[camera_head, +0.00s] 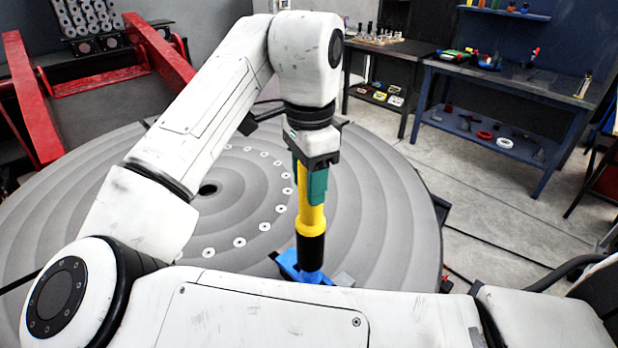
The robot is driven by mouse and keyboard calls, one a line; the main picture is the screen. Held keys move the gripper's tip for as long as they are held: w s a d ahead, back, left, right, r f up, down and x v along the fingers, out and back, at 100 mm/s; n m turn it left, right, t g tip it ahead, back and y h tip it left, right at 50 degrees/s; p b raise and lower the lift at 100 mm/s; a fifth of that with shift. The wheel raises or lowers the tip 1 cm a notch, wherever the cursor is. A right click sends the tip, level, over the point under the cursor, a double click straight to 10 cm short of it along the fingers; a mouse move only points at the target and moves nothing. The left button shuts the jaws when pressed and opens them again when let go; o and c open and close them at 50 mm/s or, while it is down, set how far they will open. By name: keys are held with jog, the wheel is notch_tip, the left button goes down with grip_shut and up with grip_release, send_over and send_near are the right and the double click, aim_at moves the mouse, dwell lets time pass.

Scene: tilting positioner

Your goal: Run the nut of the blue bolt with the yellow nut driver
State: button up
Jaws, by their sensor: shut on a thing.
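My gripper (311,180) is shut on the yellow nut driver (310,217) and points down over the round table. The driver is upright, yellow above with a black lower end (310,250). Its black end meets the top of the blue bolt's blue part (290,266), near the front edge of the table. The nut is hidden, and I cannot tell how far the driver sits over it. The lower side of the blue part is partly covered by my arm.
The grey round positioner table (385,215) has rings and several pale round pads. A red frame (30,100) stands at the left. Workbenches (520,80) with tools and parts stand at the back right. Grey floor is open between the table and benches.

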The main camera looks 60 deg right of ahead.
jog(key=m, duration=0.6)
jog(key=shift+p, duration=0.35)
jog(key=shift+r, duration=0.1)
dwell(0.4)
dwell(0.5)
jog(key=shift+f+b, duration=1.35)
jog(key=shift+f, duration=1.55)
jog(key=shift+r, duration=0.1)
